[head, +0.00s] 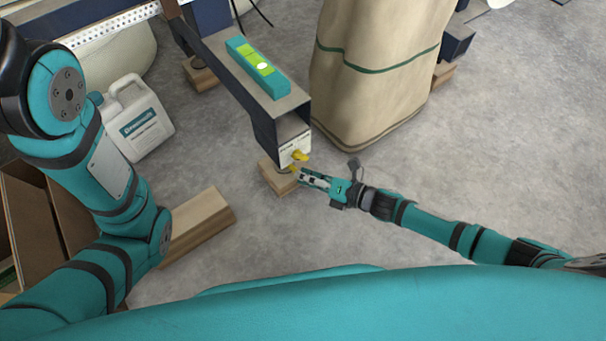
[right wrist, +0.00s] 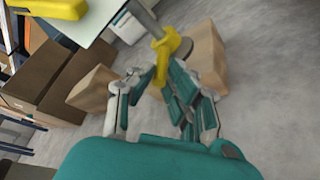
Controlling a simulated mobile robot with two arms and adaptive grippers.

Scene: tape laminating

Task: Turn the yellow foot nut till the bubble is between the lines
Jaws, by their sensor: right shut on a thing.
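The yellow foot nut (head: 292,168) sits low at the near end of the beam, above a wooden block. In the right wrist view the nut (right wrist: 166,45) is around a metal rod, its tab pointing down between my fingers. My right gripper (head: 302,174) is shut on this tab; its fingers (right wrist: 162,78) show on either side of it. The teal spirit level (head: 276,85) lies on the beam with a yellow-green vial (head: 254,59). A pale bubble (head: 263,66) shows toward the vial's near end; the lines are too small to read. My left gripper is out of view.
A second yellow part (head: 301,155) juts from the white plate (head: 289,148) just above the nut. The wooden block (head: 275,178) stands under the foot. A tan fabric bag (head: 365,90) stands to the right, a white jug (head: 137,125) to the left. Floor around my right arm is clear.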

